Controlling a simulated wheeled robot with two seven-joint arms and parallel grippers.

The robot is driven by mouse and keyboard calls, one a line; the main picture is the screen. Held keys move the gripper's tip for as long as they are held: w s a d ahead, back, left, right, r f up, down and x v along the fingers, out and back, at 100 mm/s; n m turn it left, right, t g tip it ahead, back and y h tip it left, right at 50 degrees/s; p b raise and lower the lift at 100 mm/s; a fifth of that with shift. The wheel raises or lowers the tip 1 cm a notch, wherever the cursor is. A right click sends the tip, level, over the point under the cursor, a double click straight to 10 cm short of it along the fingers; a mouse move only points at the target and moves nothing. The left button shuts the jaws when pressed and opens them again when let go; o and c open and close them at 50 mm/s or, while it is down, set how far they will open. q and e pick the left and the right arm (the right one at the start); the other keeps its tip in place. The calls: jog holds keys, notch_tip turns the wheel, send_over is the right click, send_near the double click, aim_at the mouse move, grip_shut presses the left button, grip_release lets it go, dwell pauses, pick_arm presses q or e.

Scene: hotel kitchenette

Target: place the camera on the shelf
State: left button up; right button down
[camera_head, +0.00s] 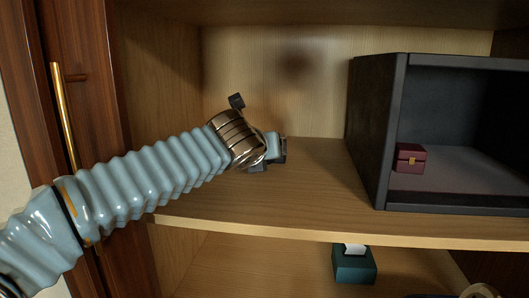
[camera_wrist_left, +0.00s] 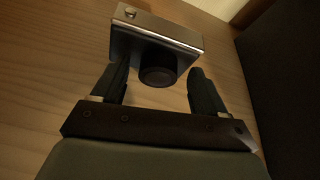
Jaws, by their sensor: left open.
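The camera (camera_wrist_left: 158,40), silver and black with a round dark lens, appears to stand on the wooden shelf board (camera_wrist_left: 50,60) in the left wrist view. Its lens faces my left gripper (camera_wrist_left: 158,72). The two dark fingers are apart, one on each side of the lens, with the camera body just beyond the tips; I see no grip on it. In the head view my left gripper (camera_head: 275,150) is low over the shelf (camera_head: 320,205), left of the black safe. The camera cannot be made out there, likely hidden by my wrist. My right gripper is not in view.
An open black safe (camera_head: 378,135) stands on the right of the shelf, with a small dark red box (camera_head: 410,158) inside. A teal tissue box (camera_head: 354,266) is on the level below. A brown door (camera_head: 85,100) with a brass handle is at the left. The front shelf strip is clear.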

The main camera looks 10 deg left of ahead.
pick_arm(q)
jog(key=v, duration=1.1)
jog(key=shift+s+r, duration=0.1)
jog(key=shift+s, duration=0.15)
jog(key=shift+a, duration=0.1)
